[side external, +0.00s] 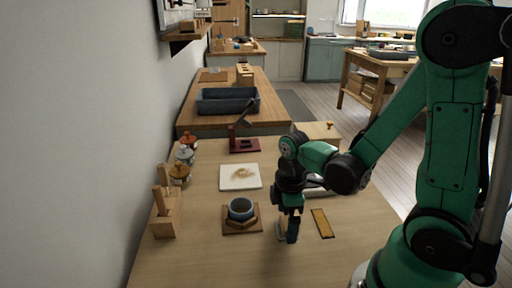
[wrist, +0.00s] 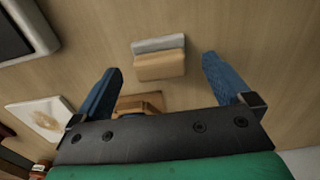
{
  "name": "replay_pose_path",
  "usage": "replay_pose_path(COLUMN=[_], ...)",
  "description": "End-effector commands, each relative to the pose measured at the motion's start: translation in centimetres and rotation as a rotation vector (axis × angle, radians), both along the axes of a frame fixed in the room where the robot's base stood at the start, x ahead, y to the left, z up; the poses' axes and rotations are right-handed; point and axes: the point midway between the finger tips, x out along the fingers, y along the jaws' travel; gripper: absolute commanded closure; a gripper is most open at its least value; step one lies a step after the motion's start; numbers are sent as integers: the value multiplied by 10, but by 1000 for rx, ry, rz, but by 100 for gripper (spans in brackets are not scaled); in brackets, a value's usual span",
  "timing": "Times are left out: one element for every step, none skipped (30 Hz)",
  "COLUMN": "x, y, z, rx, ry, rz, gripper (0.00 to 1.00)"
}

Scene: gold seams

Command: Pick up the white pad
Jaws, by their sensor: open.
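A small pale block, whitish-grey along one side and tan on the other, lies on the wooden table; it looks like the white pad (wrist: 158,45). In the side view the pad (side external: 281,230) is partly hidden by my gripper (side external: 290,228). My gripper (wrist: 162,64) is open and points down above the table. In the wrist view the pad appears between its two blue fingers, towards the far side of the gap. Nothing is held, and I cannot tell the exact height of the fingertips above the pad.
A white square board with a golden mark (side external: 240,177) lies left of my gripper. A blue bowl (side external: 240,208) sits on a wooden stand nearby. A dark-edged gold strip (side external: 322,223) lies to the right. Jars (side external: 186,155) and a wooden rack (side external: 164,215) line the wall side.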

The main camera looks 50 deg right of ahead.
Motion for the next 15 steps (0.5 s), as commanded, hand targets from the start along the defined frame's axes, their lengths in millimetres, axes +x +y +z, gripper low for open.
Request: replay_pose_path(x=[0,0,0,0,0,0,0,0,0,0,0,0,0,0,0], y=[0,0,0,0,0,0,0,0,0,0,0,0,0,0,0], z=[-2,-3,-4,-5,-5,-5,-5,-5,-5,-5,-5,-5,-5,-5,-5], rx=[0,0,0,0,0,1,1,1,1,0,0,0,1,0,0], ry=[0,0,0,0,0,-1,-1,-1,-1,0,0,0,-1,0,0], rz=[0,0,0,0,0,0,0,0,0,0,0,0,0,0,0], gripper=[3,3,3,3,3,3,3,3,3,3,3,3,8,17,28])
